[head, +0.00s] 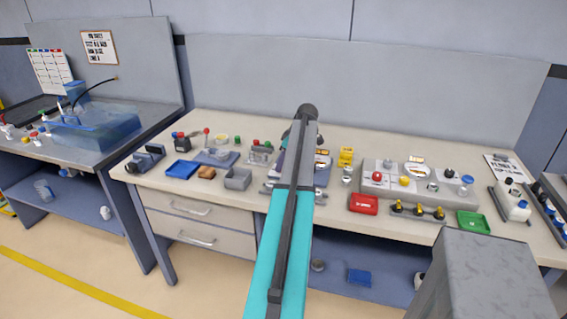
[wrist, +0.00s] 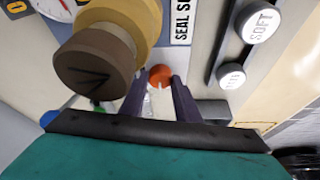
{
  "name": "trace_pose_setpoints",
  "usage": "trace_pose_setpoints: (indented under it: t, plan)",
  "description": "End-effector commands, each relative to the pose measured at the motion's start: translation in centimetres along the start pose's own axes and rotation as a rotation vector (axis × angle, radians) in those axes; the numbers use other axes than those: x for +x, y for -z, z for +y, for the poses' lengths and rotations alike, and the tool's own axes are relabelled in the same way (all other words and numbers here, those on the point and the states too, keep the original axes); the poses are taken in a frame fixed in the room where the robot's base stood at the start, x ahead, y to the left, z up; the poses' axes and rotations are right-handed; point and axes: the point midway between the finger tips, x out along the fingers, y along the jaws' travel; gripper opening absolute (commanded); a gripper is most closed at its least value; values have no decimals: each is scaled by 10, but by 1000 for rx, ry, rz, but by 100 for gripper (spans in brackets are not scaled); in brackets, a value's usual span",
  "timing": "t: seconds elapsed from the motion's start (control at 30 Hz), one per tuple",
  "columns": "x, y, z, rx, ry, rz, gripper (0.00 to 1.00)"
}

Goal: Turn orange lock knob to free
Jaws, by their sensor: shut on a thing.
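The orange lock knob (wrist: 160,73) shows in the wrist view as a small round cap with a pale mark on its near side. My gripper (wrist: 158,86) has its two dark purple fingers on either side of the knob, shut on it. The fingers cover part of the knob's sides, and its base is hard to see. In the head view my arm hides the knob and the gripper's fingertips.
A large brown and tan knob (wrist: 105,55) stands close left of my fingers. A rail with white SOFT buttons (wrist: 259,22) lies right. In the head view, a grey control box (head: 400,190) and a red tray (head: 364,204) stand right of my arm, a blue tray (head: 182,169) left.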

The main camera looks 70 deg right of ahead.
Motion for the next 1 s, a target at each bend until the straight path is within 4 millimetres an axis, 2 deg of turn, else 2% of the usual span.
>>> trace_pose_setpoints:
  t: [0.1, 0.13, 0.23, 0.67, 0.87, 1.0]
  plan:
    - [0, -5, 0, 3, 3, -10, 7]
    - [0, -5, 0, 4, 3, -10, 32]
    - [0, -4, 0, 4, 2, -8, 48]
    - [-3, -2, 0, 2, -1, -3, 48]
    - [-17, -2, 1, 3, -1, -3, 48]
    - [-34, -2, 1, 3, -2, -2, 48]
